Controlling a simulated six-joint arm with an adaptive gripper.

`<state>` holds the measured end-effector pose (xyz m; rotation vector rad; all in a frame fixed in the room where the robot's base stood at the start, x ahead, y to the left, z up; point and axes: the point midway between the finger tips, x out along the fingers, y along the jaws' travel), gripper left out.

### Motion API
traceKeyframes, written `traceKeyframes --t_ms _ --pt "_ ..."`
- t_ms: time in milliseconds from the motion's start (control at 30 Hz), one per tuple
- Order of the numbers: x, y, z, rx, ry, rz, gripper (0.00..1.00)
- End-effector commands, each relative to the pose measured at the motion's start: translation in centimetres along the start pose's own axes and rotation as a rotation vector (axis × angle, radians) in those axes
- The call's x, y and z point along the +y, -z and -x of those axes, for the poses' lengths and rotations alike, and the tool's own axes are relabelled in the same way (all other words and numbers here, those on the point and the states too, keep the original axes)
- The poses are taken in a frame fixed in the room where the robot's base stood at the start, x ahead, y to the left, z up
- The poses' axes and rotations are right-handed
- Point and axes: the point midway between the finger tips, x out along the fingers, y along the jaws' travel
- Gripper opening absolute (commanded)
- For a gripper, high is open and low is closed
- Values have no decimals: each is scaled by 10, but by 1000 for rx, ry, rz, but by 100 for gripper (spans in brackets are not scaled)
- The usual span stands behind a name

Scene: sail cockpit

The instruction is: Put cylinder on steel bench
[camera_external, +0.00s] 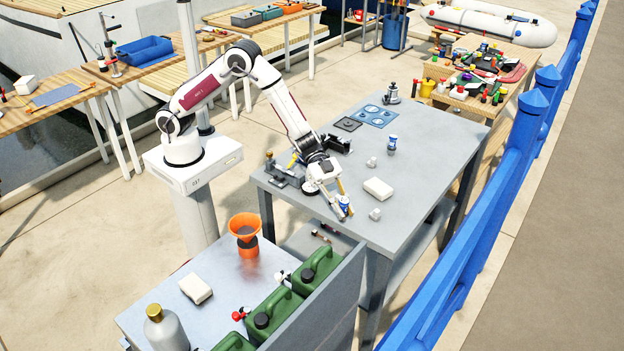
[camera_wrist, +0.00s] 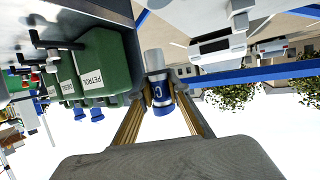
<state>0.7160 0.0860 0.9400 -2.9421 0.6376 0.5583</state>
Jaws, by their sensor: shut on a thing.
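A small cylinder (camera_wrist: 158,92), blue with a white band lettered C and a pale grey top, is clasped between the two brass-coloured fingers of my gripper (camera_wrist: 160,105). In the external view the cylinder (camera_external: 346,207) shows at the fingertips of my gripper (camera_external: 343,205), by the near edge of the large grey steel bench (camera_external: 430,165). I cannot tell whether it touches the bench top. A second grey metal-topped bench (camera_external: 226,284) stands in the foreground.
On the large bench are a white block (camera_external: 378,188), small pale fittings (camera_external: 372,162), another blue-and-white cylinder (camera_external: 392,144) and a blue plate (camera_external: 376,115). The foreground bench holds green jerrycans (camera_external: 316,268), an orange funnel (camera_external: 243,228) and a grey bottle (camera_external: 166,330). A grey upright panel (camera_external: 335,300) borders it.

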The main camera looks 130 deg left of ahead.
Motion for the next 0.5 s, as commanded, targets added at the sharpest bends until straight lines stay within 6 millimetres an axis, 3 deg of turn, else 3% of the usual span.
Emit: traceKeyframes --t_ms 233,500 --pt "83 3 -25 3 -211 -83 0" --pt "174 -3 -30 6 -465 -179 0"
